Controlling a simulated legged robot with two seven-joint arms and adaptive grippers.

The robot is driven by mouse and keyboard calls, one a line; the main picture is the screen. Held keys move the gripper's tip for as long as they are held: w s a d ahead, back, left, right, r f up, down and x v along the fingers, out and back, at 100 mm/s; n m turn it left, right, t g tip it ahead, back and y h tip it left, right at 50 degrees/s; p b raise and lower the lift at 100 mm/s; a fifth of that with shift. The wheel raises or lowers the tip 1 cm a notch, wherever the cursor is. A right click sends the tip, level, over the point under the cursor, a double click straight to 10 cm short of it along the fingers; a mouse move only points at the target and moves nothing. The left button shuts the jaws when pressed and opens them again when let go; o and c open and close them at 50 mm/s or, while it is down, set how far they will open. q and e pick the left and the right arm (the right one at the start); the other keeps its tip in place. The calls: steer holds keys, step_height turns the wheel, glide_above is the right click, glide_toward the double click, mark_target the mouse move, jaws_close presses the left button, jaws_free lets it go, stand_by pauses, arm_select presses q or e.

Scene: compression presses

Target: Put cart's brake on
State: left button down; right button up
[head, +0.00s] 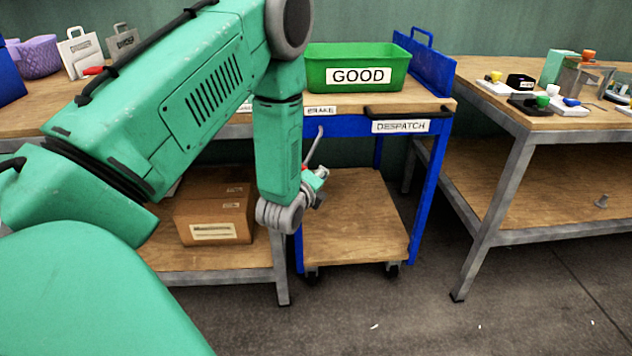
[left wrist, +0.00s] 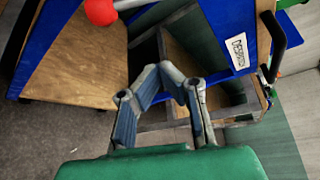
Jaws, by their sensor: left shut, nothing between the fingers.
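The cart (head: 345,126) has a blue frame, a wooden top and a lower wooden shelf. A "BRAKE" label (head: 320,111) is on its front edge, left of the "DESPATCH" label (head: 400,127). A grey brake lever (head: 315,146) slants down below the "BRAKE" label; its lower end is partly hidden by my arm and gripper. In the left wrist view, its red knob (left wrist: 101,12) shows at the top left, apart from the fingers. My left gripper (head: 320,185) is near the lever's lower end, above the lower shelf. It also shows in the left wrist view (left wrist: 172,72), shut and empty.
A green "GOOD" bin (head: 358,68) stands on the cart. A cardboard box (head: 214,212) sits on the lower shelf of the bench to the left. Another bench (head: 540,122) with small parts stands at the right. The floor in front is clear.

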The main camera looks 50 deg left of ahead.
mark_target(311, 151)
arm_select(q)
steer(key=a+b, duration=0.1)
steer(key=w+a, duration=0.1)
steer(key=a, duration=0.1)
steer(key=w+a+b, duration=0.1)
steer(key=a, duration=0.1)
steer(key=shift+w+r+b, duration=0.2)
steer(key=shift+w+b, duration=0.05)
steer(key=shift+b, duration=0.05)
steer(key=shift+a+f, duration=0.1)
steer(key=shift+a, duration=0.2)
steer(key=shift+s+a+r+m+g+y+p, duration=0.25)
steer(key=shift+s+a+r+m+g+p, duration=0.35)
steer(key=shift+p, duration=1.25)
steer(key=shift+s+a+r+m+g+y+p, duration=0.25)
steer(key=shift+s+r+m+g+p, duration=0.5)
steer(key=shift+p, duration=1.05)
steer(key=shift+s+a+r+m+g+y+p, duration=0.25)
steer(key=shift+a+m+g+p, duration=0.5)
steer(key=shift+p, duration=1.1)
steer(key=shift+d+f, duration=0.1)
steer(key=shift+d, duration=0.2)
